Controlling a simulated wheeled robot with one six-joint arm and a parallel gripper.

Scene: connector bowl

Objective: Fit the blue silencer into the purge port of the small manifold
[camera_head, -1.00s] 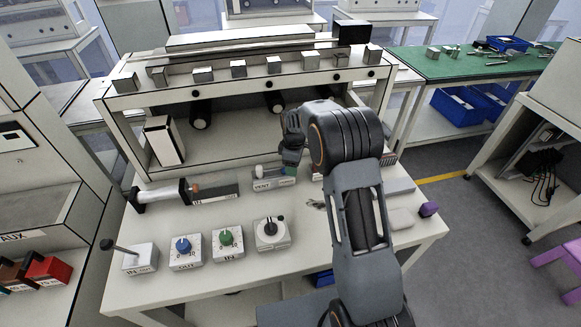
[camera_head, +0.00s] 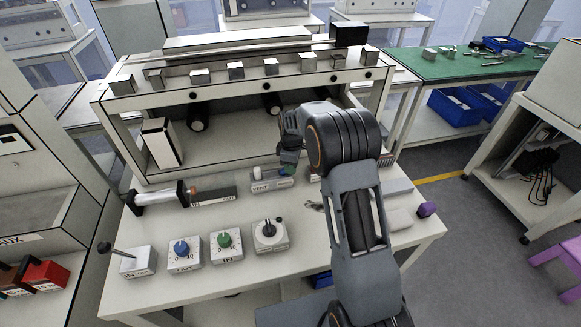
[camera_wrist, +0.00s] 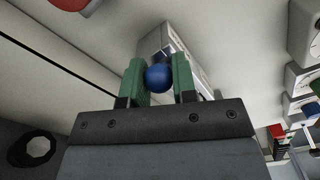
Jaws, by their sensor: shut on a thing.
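The blue silencer (camera_wrist: 158,77) shows as a round blue end between the green fingertips of my gripper (camera_wrist: 159,84) in the wrist view. My gripper is shut on it. A small pale block labelled VENT (camera_head: 262,186), which looks like the small manifold, lies on the bench in the head view. My gripper (camera_head: 287,169) is at its right end there. In the wrist view a pale block (camera_wrist: 183,48) lies just beyond the silencer. The purge port is hidden, and I cannot tell whether the silencer touches it.
A cylinder-like part (camera_head: 160,196) lies left of the manifold. Knob boxes, one with a blue knob (camera_head: 181,247) and one with a green knob (camera_head: 224,240), stand along the front. A purple piece (camera_head: 427,209) lies at the right edge. The rack (camera_head: 240,85) stands behind.

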